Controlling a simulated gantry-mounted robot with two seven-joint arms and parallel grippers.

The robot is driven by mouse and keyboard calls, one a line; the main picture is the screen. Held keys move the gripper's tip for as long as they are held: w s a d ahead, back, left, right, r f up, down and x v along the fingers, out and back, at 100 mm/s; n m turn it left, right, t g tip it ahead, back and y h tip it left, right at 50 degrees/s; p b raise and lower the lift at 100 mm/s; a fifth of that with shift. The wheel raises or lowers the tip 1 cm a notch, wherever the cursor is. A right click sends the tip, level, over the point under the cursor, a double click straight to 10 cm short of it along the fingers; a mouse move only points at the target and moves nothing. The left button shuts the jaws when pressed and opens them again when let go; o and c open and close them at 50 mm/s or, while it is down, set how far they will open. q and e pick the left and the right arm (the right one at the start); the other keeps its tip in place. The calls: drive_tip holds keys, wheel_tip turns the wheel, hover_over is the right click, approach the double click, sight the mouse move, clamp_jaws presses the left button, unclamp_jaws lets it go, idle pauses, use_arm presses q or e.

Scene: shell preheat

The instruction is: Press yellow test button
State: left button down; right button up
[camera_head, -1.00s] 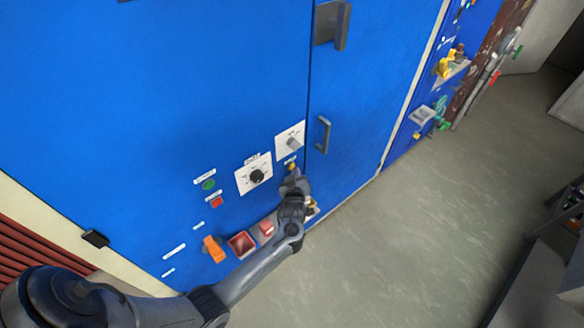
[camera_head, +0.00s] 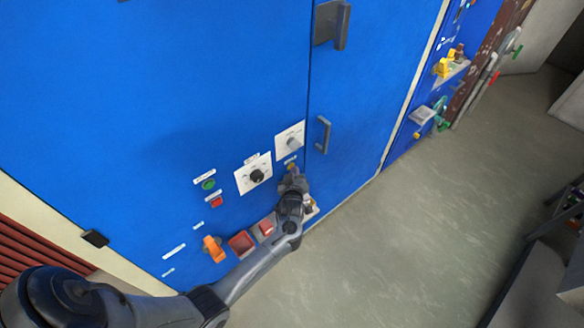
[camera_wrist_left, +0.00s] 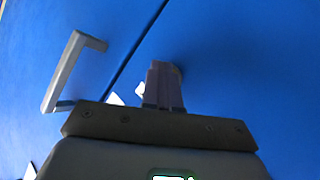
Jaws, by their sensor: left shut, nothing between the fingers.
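The yellow test button (camera_head: 291,165) is a small yellowish spot on the blue cabinet front (camera_head: 130,110), under the white plate with a grey knob (camera_head: 293,141). My left gripper (camera_head: 292,171) is shut and empty, with its fingertips at the button and covering most of it. I cannot tell whether they touch or press it. In the left wrist view the closed fingers (camera_wrist_left: 163,85) point at the blue panel, and the button is hidden there. My right gripper is not in view.
A black dial (camera_head: 257,176), a green button (camera_head: 208,184), a red button (camera_head: 216,202) and an orange switch (camera_head: 214,248) are on the panel, left of my gripper. A grey door handle (camera_head: 323,134) stands to the right; it also shows in the left wrist view (camera_wrist_left: 68,68).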

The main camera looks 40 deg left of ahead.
use_arm(q)
drive_tip(key=shift+s+d, duration=0.15)
drive_tip(key=shift+d, duration=0.65)
drive_tip(key=d, duration=0.1)
drive_tip(key=d+p, duration=0.1)
drive_tip(key=d, duration=0.3)
drive_tip(key=shift+s, duration=0.25)
idle(0.5)
